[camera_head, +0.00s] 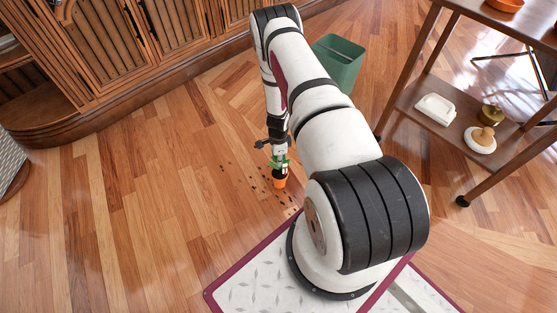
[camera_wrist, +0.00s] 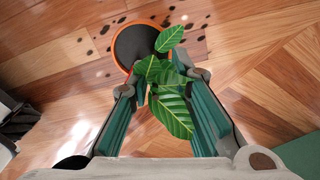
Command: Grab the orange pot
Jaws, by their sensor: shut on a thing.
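The orange pot (camera_head: 279,182) is low by the floor below my gripper (camera_head: 279,158) in the head view. In the wrist view the pot (camera_wrist: 117,50) shows an orange rim around dark soil at the top centre. A plant with broad green leaves (camera_wrist: 172,112) comes out of it, between my fingers. My gripper (camera_wrist: 162,80) is shut on the orange pot at its near side, with a finger on each side of the leaves. The leaves hide the exact contact. I cannot tell whether the pot touches the floor.
Dark specks (camera_wrist: 82,73) lie scattered on the wooden floor around the pot. A green bin (camera_head: 340,60) stands behind my arm. A shelved cart (camera_head: 450,125) is at the right, and a wooden cabinet (camera_head: 120,55) is at the back left.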

